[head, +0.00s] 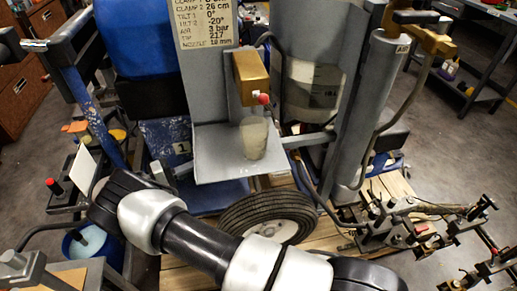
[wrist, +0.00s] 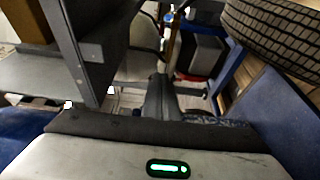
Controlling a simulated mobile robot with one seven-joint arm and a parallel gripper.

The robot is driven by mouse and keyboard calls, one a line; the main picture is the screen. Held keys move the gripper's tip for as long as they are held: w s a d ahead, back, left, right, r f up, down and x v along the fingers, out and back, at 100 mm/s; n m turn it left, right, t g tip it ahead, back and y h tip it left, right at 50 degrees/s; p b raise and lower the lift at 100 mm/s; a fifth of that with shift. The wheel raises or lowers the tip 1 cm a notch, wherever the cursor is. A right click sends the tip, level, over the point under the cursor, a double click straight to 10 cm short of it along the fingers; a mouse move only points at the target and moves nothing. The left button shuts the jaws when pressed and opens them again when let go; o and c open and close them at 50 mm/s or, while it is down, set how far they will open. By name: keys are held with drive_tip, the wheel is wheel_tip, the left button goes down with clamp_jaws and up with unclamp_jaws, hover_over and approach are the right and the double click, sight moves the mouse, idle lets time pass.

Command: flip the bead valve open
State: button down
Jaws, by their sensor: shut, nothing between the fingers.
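A brass-coloured block (head: 251,77) is fixed to the grey upright panel at the centre of the head view. A small red knob (head: 263,99) sits at its lower right, above a cloudy clear cup (head: 254,138) on a grey shelf (head: 213,158). This looks like the bead valve, but no label on it is readable and I cannot tell its lever position. My gripper (wrist: 161,92) points away in the wrist view, its dark fingers together and empty. In the head view my arm reaches lower left of the shelf; the fingers are not clearly visible there.
A blue bucket (head: 92,243) is at lower left. Several black-handled metal fittings (head: 390,217) stick out at right. A grey post (head: 365,110) rises right of the shelf.

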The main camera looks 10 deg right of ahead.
drive_tip(key=s+d+x, duration=0.1)
drive_tip(key=s+x, duration=0.2)
drive_tip(key=x, duration=1.5)
drive_tip(key=shift+s+d, duration=0.2)
drive_tip(key=shift+s+r+t, duration=0.1)
drive_tip(key=shift+r+t, duration=0.05)
drive_tip(key=shift+t, duration=0.15)
